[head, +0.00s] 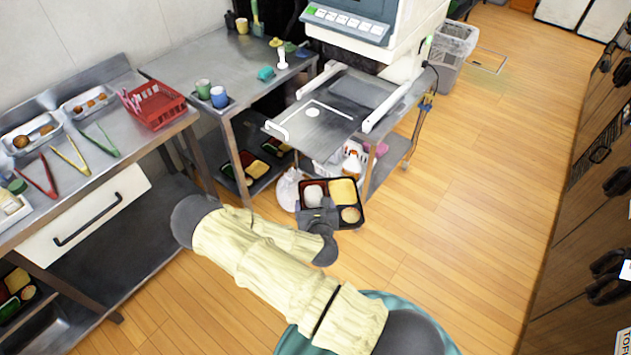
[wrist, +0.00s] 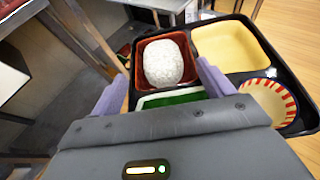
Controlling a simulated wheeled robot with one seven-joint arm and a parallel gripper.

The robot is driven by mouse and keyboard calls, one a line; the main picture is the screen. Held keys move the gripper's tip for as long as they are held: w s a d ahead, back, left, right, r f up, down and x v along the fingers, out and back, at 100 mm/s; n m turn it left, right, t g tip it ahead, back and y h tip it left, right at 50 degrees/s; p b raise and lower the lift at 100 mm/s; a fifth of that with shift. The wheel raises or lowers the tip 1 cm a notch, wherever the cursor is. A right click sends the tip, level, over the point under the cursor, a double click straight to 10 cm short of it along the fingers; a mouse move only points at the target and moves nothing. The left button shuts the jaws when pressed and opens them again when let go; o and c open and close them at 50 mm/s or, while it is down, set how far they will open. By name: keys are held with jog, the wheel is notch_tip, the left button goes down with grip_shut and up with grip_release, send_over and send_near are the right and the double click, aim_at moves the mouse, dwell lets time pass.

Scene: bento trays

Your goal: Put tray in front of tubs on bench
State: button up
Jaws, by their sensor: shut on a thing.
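A black bento tray (head: 362,208) hangs in front of the sealing machine cart, off the floor. It holds a white rice ball (wrist: 165,63) in a red compartment, a yellow compartment (wrist: 222,47), a striped round cup (wrist: 265,103) and a green compartment (wrist: 172,98). My gripper (head: 319,213) is shut on the tray's near edge; in the wrist view its purple fingers (wrist: 163,88) straddle the green part. Green (head: 203,88) and blue (head: 219,97) tubs stand on the steel bench (head: 180,66), left of the machine.
The machine's flat plate (head: 318,118) juts toward the tray. More filled trays (head: 257,166) lie on the shelf below the bench. A red basket (head: 155,105) and tongs (head: 72,158) lie on the left counter.

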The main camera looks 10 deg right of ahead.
jog(key=shift+n+y, duration=0.8)
jog(key=shift+y, duration=0.1)
jog(key=s+f, duration=0.1)
jog(key=s+f+p, duration=0.1)
jog(key=s+f, duration=0.1)
jog(key=s+f+p, duration=0.1)
jog(key=s, duration=0.1)
jog(key=shift+d+f, duration=0.2)
jog(key=shift+d, duration=0.15)
jog(key=shift+s+f, duration=0.1)
